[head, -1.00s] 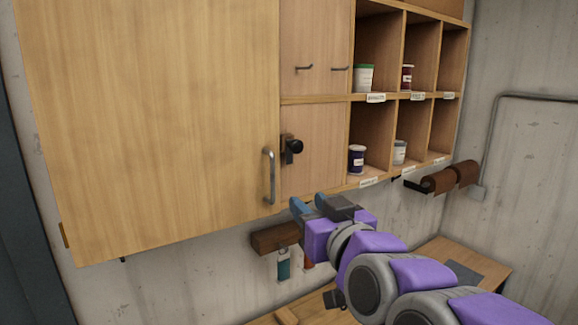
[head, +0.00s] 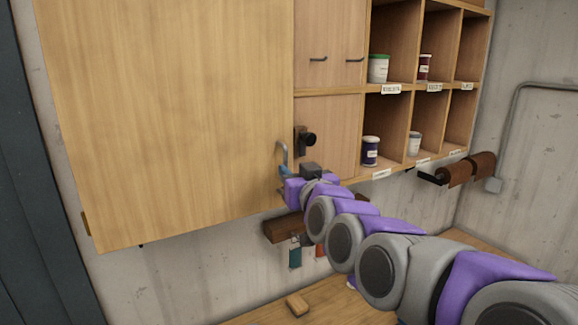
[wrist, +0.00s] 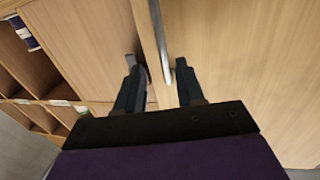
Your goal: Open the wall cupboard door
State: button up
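The wall cupboard door (head: 170,110) is a large pale wood panel at the left of the head view, and it looks closed. Its metal bar handle (head: 283,153) is upright near the door's lower right edge. My gripper (head: 285,172) is at the lower part of this handle. In the wrist view, the two dark fingers of my gripper (wrist: 157,75) are apart. The handle (wrist: 160,40) runs between them, with visible gaps on either side at the tips. The lower end of the handle is partly hidden by my gripper in the head view.
Right of the door is a panel with a black knob (head: 306,140). Open cubbies (head: 395,130) with several jars stand further right. A bench lies underneath.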

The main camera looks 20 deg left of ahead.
aim_at(287, 166)
jog(key=x, duration=0.3)
jog(key=shift+s+a+f, duration=0.1)
jog(key=shift+a, duration=0.1)
jog(key=shift+w+a, duration=0.2)
jog(key=shift+a, duration=0.25)
jog(key=shift+d, duration=0.35)
jog(key=shift+c, duration=1.2)
jog(key=shift+s+a, duration=0.1)
grip_shut()
